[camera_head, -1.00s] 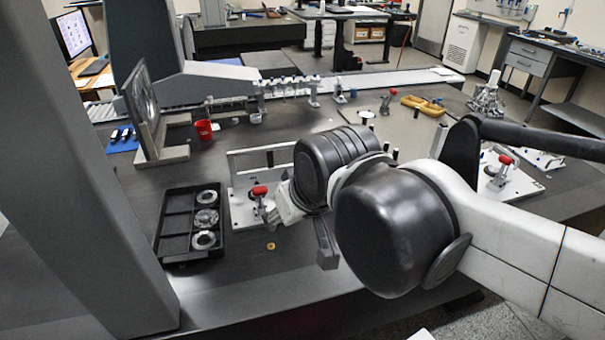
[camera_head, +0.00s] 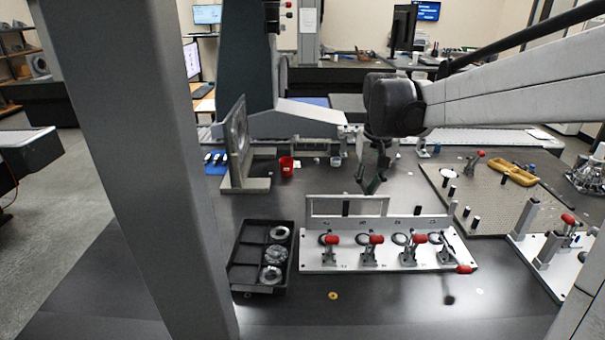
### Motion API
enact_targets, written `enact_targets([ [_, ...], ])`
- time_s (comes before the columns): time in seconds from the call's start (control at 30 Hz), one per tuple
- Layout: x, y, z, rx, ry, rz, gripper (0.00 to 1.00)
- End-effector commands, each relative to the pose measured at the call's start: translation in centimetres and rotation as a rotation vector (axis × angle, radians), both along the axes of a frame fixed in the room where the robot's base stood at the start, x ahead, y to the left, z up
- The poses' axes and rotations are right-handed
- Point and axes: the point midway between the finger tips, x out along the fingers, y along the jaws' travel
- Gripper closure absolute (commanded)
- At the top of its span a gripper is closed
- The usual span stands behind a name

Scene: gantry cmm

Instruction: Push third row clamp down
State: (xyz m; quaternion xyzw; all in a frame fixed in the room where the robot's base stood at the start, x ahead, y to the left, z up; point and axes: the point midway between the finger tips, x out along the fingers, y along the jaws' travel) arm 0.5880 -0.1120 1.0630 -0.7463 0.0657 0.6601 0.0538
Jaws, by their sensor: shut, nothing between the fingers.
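A white fixture plate (camera_head: 345,263) lies on the dark table, with a row of red-handled toggle clamps along it. Counted from the left, the third clamp (camera_head: 408,256) has its red handle tip (camera_head: 420,239) raised, like the first clamp (camera_head: 329,255) and second clamp (camera_head: 369,255). The rightmost clamp (camera_head: 446,254) has its red handle tip (camera_head: 464,269) lower, stretched toward the front right. My gripper (camera_head: 371,186) is shut and empty. It points down in the picture above the fixture's back rail, up and left of the third clamp, apart from it.
A black tray (camera_head: 237,262) with metal rings stands left of the fixture. A small brass ring (camera_head: 333,295) lies in front. Another clamp fixture (camera_head: 550,262) is at right, by a perforated plate (camera_head: 500,188). A red cup (camera_head: 286,166) stands behind. The front table area is mostly clear.

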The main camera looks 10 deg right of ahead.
Motion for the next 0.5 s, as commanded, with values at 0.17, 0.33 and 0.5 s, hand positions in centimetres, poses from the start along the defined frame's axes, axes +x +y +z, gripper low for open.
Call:
enact_targets([
  [0.17,3.7,-2.9,-1.2,0.017,0.081,-0.030,1.00],
  [0.33,6.3,-5.5,-3.0,0.034,0.151,-0.054,1.00],
  [0.5,7.9,-7.1,-4.4,0.047,0.199,-0.070,1.00],
])
